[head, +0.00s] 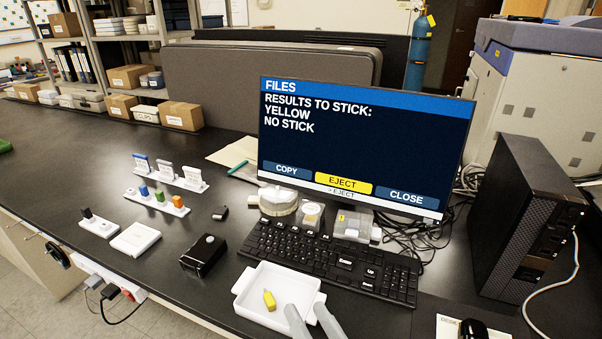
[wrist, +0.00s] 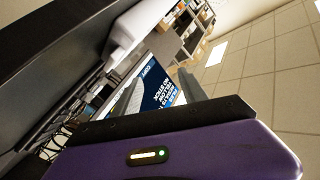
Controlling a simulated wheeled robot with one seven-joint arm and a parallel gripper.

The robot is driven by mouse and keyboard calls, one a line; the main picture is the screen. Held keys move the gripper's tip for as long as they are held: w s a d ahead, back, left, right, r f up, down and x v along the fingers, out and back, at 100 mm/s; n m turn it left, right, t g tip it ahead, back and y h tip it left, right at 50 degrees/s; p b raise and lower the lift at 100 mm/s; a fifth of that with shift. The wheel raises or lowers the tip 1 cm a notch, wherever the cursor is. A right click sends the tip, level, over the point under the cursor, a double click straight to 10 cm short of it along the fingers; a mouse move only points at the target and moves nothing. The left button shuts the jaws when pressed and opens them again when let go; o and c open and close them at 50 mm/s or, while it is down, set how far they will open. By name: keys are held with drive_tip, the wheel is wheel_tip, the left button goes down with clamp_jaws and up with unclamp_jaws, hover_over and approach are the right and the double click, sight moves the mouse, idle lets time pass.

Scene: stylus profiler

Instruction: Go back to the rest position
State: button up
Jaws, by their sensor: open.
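My gripper (head: 312,320) shows at the bottom of the head view as two pale grey fingers, apart and empty, in front of the white tray's right front side. In the wrist view my gripper (wrist: 160,88) has its two grey fingers spread with nothing between them. The wrist view is tilted and looks out past the monitor toward shelves and ceiling.
A white tray (head: 246,310) holds a yellow stick (head: 269,300). A keyboard (head: 335,262) and a monitor (head: 360,150) reading "NO STICK" stand behind it. A black box (head: 203,255) and a rack of coloured sticks (head: 150,200) are left. A black computer tower (head: 520,220) stands right.

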drive_tip(key=s+d+t+h, duration=0.3)
drive_tip(key=s+d+h, duration=0.2)
drive_tip(key=s+d, duration=0.7)
drive_tip(key=s+d+f+g+h, duration=0.1)
drive_tip(key=s+d, duration=0.3)
drive_tip(key=s, duration=0.5)
drive_tip(key=s+d+f+g+h, duration=0.1)
drive_tip(key=s+d+g+h, duration=0.1)
drive_tip(key=s, duration=0.8)
drive_tip(key=shift+d+f+g, duration=0.3)
drive_tip(key=shift+d+g, duration=0.2)
drive_tip(key=shift+d, duration=0.5)
drive_tip(key=shift+s, duration=0.1)
